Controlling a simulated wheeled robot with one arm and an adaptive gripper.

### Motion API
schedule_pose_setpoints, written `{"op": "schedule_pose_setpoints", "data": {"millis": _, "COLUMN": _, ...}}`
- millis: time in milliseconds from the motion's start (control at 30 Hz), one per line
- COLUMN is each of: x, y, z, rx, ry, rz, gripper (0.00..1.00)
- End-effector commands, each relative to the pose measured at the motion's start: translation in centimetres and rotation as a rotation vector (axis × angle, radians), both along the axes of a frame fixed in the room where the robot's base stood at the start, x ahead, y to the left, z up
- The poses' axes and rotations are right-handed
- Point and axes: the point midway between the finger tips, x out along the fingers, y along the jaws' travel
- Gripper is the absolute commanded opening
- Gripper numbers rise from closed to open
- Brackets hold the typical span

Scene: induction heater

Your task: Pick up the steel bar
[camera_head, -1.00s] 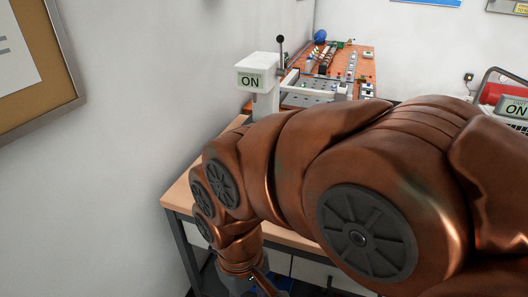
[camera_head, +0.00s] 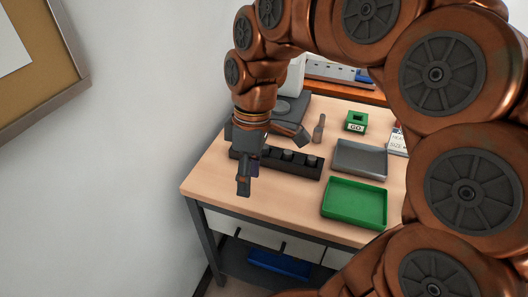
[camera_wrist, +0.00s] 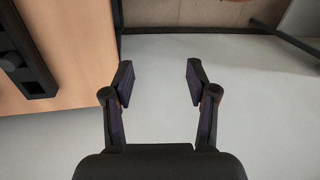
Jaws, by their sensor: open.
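In the head view, short grey cylinders (camera_head: 288,154) stand in a black rack (camera_head: 300,170) on the table; they look like metal bars, but I cannot tell which is the steel bar. My gripper (camera_head: 272,165) hangs from the arm at the rack's left part and hides some of it.
On the table (camera_head: 215,180) are a green tray (camera_head: 355,203), a grey tray (camera_head: 360,158), a small green block marked GO (camera_head: 356,122) and a brownish upright piece (camera_head: 319,129). A dark-based machine (camera_head: 290,108) stands behind. The wall is close on the left.

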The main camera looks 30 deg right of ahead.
Motion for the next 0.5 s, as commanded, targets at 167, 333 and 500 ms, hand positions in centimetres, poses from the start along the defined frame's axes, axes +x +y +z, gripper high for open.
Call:
{"op": "schedule_pose_setpoints", "data": {"millis": 167, "x": 5.5, "y": -0.6, "z": 0.9, "rx": 0.094, "ry": -0.047, "rz": 0.217, "gripper": 0.58}}
{"op": "schedule_pose_setpoints", "data": {"millis": 333, "x": 10.2, "y": -2.2, "z": 0.9, "rx": 0.173, "ry": -0.095, "rz": 0.403, "gripper": 0.58}}
{"op": "schedule_pose_setpoints", "data": {"millis": 500, "x": 14.4, "y": -4.6, "z": -0.1, "rx": 0.24, "ry": -0.143, "rz": 0.567, "gripper": 0.58}}
